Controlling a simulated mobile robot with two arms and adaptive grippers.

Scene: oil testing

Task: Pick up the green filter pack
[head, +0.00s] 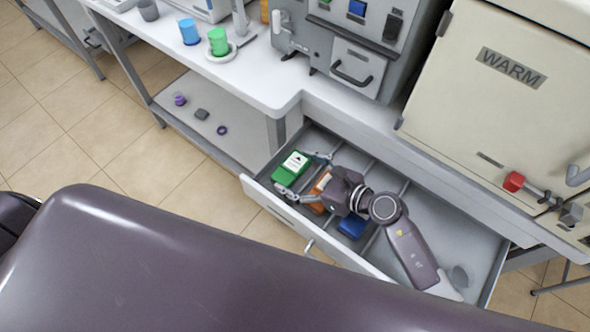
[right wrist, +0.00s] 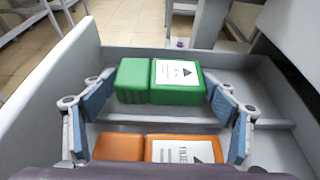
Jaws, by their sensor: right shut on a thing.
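The green filter pack (head: 291,168) with a white label is at the left end of the open drawer. It also shows in the right wrist view (right wrist: 135,82), between my fingers. My right gripper (head: 302,175) reaches into the drawer and is shut on the green pack, with one finger at each end (right wrist: 160,82). I cannot tell whether the pack rests on the drawer floor or is slightly raised. My left gripper is not in view.
An orange pack (right wrist: 118,146) lies beside the green one, partly hidden by my right gripper. A blue pack (head: 352,227) is further right in the divided drawer (head: 445,228). Blue (head: 189,33) and green (head: 218,42) cups stand on the counter (head: 258,85) above.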

